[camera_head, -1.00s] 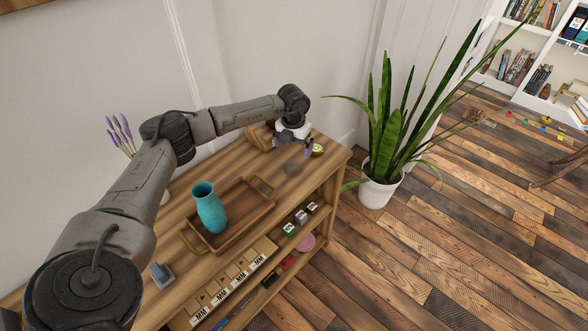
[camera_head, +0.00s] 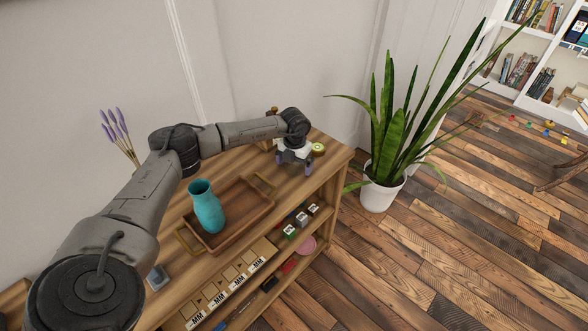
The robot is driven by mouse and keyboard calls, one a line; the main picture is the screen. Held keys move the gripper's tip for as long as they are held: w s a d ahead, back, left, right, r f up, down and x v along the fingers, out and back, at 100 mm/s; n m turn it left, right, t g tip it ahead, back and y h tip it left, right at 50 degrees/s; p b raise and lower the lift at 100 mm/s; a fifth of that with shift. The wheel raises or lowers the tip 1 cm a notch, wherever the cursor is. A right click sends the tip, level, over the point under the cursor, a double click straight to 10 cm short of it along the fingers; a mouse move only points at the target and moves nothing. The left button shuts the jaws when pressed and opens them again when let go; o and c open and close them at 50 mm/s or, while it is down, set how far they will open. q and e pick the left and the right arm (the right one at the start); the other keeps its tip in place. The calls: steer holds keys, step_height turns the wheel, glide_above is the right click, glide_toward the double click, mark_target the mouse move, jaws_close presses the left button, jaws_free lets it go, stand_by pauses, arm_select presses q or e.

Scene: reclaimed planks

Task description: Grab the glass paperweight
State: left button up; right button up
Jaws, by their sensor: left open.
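My left gripper (camera_head: 294,167) is open at the far end of the wooden shelf top, pointing down with its purple-tipped fingers low over the wood. The glass paperweight cannot be made out clearly now. A faint, clear, rounded shape showed at this spot earlier, and the gripper now covers that area. I cannot tell whether the fingers are around it or touching it. My right gripper is not in view.
A wooden tray (camera_head: 248,207) holding a turquoise vase (camera_head: 207,206) stands nearer on the shelf top. A small round green-topped item (camera_head: 318,149) sits just right of the gripper. A potted plant (camera_head: 381,193) stands on the floor beyond the shelf's right end.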

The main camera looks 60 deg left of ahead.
arm_select(q)
steer(key=c, duration=1.1)
steer(key=shift+r, duration=0.1)
